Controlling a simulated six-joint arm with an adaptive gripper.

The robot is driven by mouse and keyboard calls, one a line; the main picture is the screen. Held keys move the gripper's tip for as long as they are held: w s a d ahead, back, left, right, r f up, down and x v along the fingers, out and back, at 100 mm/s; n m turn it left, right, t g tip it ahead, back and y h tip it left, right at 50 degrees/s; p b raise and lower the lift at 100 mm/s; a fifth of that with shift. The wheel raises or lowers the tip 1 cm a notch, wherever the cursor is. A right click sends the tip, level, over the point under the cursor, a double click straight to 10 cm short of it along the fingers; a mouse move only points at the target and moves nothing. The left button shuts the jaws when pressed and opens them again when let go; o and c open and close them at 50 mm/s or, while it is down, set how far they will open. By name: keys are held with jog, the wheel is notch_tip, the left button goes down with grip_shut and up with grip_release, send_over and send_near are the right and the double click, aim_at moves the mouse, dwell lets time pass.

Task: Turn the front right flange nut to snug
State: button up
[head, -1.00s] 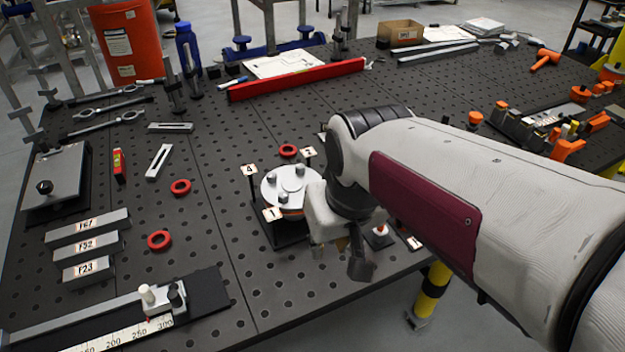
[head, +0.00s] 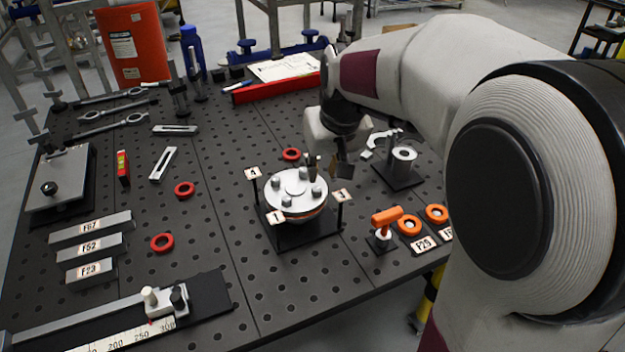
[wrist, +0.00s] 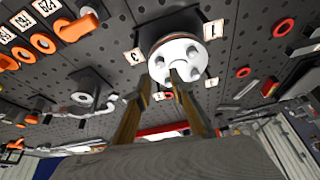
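A round silver flange (head: 297,203) with several upright nuts sits on a dark stand with numbered tags. The front right nut (head: 316,190) stands beside the tag marked 3 and is upright. My gripper (head: 328,166) hangs at the flange's back right, with its fingers pointing down. In the wrist view, its two bronze fingers (wrist: 162,82) are apart, with nothing seen held between them. The flange (wrist: 178,50) shows beyond the fingertips there. The right fingertip overlaps the flange face, so I cannot tell whether it touches a nut. The nut near tag 3 (wrist: 159,62) shows clear of the fingers.
An orange-handled tool (head: 384,222) stands right of the flange, beside orange rings (head: 409,226). A dark stand with a silver cylinder (head: 404,154) is behind them. Red rings (head: 185,189) lie to the left. The bench before the flange is clear.

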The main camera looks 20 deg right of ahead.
aim_at(318, 190)
jog(key=shift+f, duration=0.1)
dwell(0.3)
jog(key=shift+x, duration=3.8)
jog(key=shift+s, duration=0.1)
grip_shut()
